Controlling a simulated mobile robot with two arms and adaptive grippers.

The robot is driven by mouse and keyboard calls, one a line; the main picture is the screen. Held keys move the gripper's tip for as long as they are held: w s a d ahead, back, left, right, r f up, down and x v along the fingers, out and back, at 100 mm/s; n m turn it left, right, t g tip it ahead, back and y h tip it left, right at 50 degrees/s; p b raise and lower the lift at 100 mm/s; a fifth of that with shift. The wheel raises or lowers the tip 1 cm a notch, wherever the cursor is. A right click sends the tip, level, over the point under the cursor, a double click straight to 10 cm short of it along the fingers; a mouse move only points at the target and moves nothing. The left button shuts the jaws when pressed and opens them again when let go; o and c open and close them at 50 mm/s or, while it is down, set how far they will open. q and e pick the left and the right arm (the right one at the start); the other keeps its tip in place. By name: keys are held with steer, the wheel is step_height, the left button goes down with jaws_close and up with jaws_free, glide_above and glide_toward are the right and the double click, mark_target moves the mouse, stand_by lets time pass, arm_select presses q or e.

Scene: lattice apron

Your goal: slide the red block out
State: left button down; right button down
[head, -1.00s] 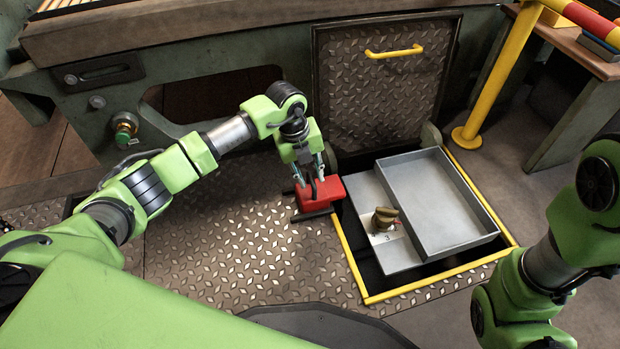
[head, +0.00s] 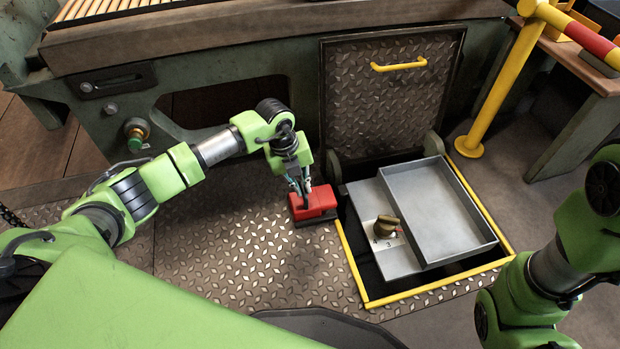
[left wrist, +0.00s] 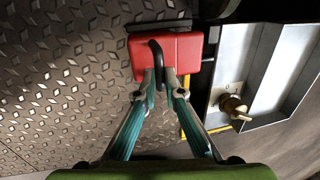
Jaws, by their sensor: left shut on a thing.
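The red block (head: 320,203) lies on the diamond-plate floor, just left of the yellow-edged floor opening. It also shows in the left wrist view (left wrist: 185,52), with a black handle (left wrist: 157,58) arching over its top. My left gripper (head: 303,191) is above the block's left part, shut on the handle; its two fingers (left wrist: 161,88) meet at the handle in the left wrist view. A dark strip (head: 318,222) runs along the block's near side. My right arm shows at the right edge, but its gripper is out of view.
The floor opening (head: 369,304) holds a grey tray (head: 440,215) and a grey plate with a brass knob (head: 385,227). The raised hatch (head: 392,105) with a yellow handle (head: 398,64) stands behind. A yellow post (head: 490,95) stands right. Patterned floor (head: 235,240) left of the block is clear.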

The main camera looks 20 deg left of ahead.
arm_select(q)
steer(key=c, duration=2.1)
jaws_free()
steer(key=shift+s+a, duration=0.2)
steer(key=shift+a, duration=0.1)
steer(key=shift+c, duration=0.2)
steer(key=shift+r, duration=0.45)
steer(key=v, duration=1.1)
